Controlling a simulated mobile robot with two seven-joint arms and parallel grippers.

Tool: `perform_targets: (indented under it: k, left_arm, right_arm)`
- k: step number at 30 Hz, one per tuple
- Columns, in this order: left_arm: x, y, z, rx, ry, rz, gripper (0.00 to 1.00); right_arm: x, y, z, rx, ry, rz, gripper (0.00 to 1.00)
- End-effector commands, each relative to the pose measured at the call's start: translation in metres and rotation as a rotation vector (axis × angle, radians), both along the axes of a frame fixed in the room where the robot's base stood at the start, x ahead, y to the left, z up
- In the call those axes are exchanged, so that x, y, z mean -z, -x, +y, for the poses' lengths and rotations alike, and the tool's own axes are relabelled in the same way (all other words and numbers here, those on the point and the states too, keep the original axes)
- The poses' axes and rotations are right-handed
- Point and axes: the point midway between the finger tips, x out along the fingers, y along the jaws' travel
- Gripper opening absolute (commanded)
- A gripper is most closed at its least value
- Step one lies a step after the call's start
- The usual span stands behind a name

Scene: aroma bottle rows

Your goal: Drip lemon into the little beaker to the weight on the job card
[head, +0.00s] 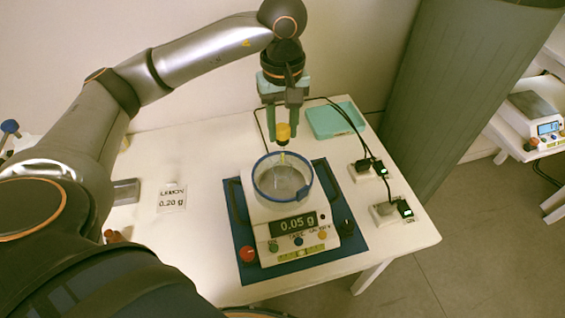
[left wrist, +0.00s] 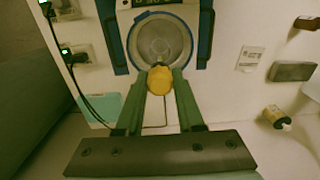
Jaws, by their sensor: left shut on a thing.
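My left gripper (head: 283,122) points down above the balance (head: 298,238), shut on the yellow bulb (head: 283,131) of a dropper. The yellow bulb also shows between the fingers in the left wrist view (left wrist: 160,79). The dropper's thin tip hangs over the blue-rimmed clear ring (head: 308,190) on the balance. I cannot clearly make out the little beaker inside the ring. The balance display (head: 293,224) reads 0.05 g. The job card (head: 172,198), left of the balance, reads LEMON 0.20 g. My right gripper is not in view.
The balance stands on a blue mat (head: 352,242) on a white table. A teal box (head: 335,120) lies behind it, with power adapters and cables (head: 384,209) to the right. A small bottle (left wrist: 277,117) shows in the left wrist view. Another balance (head: 540,118) stands far right.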

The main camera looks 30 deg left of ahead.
Motion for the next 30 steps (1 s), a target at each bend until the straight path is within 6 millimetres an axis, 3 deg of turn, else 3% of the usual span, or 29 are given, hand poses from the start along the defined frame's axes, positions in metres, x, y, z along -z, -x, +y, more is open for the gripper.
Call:
perform_targets:
  k: [10,24,30]
  left_arm:
    - [-0.003,0.000,0.000,0.000,0.001,-0.001,0.23]
    - [-0.038,0.000,0.000,0.000,0.001,-0.001,0.23]
    - [-0.040,0.000,0.000,0.000,0.001,0.001,0.23]
  right_arm:
    - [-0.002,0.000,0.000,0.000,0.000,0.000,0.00]
    - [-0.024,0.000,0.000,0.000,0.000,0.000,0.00]
    - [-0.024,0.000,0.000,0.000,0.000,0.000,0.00]
